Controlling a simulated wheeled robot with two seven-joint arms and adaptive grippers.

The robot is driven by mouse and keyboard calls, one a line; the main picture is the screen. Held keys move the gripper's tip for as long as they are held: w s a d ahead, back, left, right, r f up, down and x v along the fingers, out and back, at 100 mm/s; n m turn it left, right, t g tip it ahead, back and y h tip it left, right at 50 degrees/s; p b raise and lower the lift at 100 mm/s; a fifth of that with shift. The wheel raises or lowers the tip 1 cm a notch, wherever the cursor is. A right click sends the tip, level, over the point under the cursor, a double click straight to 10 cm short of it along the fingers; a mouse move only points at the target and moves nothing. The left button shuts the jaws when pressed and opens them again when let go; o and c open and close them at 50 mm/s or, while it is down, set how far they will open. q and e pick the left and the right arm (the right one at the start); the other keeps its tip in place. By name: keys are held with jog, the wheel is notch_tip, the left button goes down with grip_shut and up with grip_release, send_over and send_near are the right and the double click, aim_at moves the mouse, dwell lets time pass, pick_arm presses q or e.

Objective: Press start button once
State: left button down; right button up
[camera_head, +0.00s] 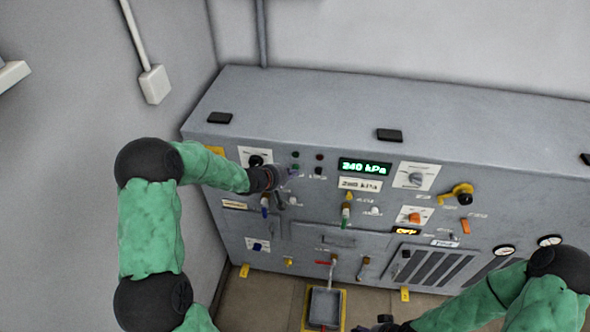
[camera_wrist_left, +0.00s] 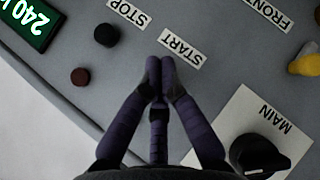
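My left gripper (camera_head: 287,175) is at the upper left of the grey panel, by small green (camera_head: 295,155) and dark red (camera_head: 319,157) round parts. In the left wrist view its purple fingers (camera_wrist_left: 160,75) are shut with the tips together, nothing seen between them. The tips are right beside the START label (camera_wrist_left: 181,47). The start button is not seen there; the fingers cover the spot by the label. I cannot tell whether they touch it. A black button (camera_wrist_left: 107,35) sits by the STOP label (camera_wrist_left: 128,12). My right gripper (camera_head: 386,322) is partly in view at the bottom edge.
A MAIN knob (camera_wrist_left: 258,155) is close to the fingers in the left wrist view. The panel's display (camera_head: 365,167) reads 240 kPa. A yellow-handled valve (camera_head: 458,194), several switches and gauges (camera_head: 549,240) are further right.

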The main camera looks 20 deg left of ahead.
pick_arm(q)
jog(key=shift+w+a, duration=0.1)
jog(key=shift+w, duration=0.1)
jog(key=shift+s, duration=0.1)
dwell(0.4)
jog(key=shift+s+d, duration=0.25)
jog(key=shift+s, duration=0.55)
jog(key=s, duration=0.2)
jog(key=s+d, duration=0.1)
jog(key=s, duration=0.2)
jog(key=shift+d, duration=0.15)
jog(key=shift+w, duration=0.1)
dwell(0.7)
